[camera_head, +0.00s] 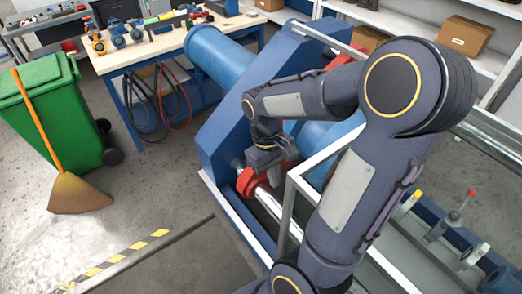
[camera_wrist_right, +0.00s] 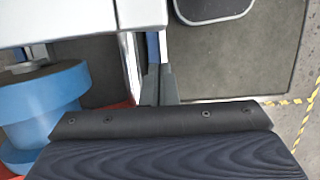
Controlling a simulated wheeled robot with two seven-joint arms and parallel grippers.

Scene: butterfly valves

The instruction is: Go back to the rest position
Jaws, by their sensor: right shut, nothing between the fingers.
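My right arm spans the middle and right of the head view. Its gripper (camera_head: 268,158) hangs down beside the blue machine housing (camera_head: 230,120), near a red collar (camera_head: 248,182) and a shiny metal shaft (camera_head: 268,203). The right gripper is shut and empty. In the right wrist view its dark fingers (camera_wrist_right: 158,88) are together below a pale edge, partly hidden by the wrist housing. Whether they touch anything cannot be told. My left gripper is not in view. Several butterfly valves with levers, one lever red-tipped (camera_head: 470,193), stand at the lower right.
A metal frame (camera_head: 292,195) stands close to my right arm. A workbench (camera_head: 150,50) with small parts is at the back left. A green bin (camera_head: 45,105) and a broom (camera_head: 75,195) stand left. Shelves with boxes (camera_head: 464,35) are behind. Lower-left floor is clear.

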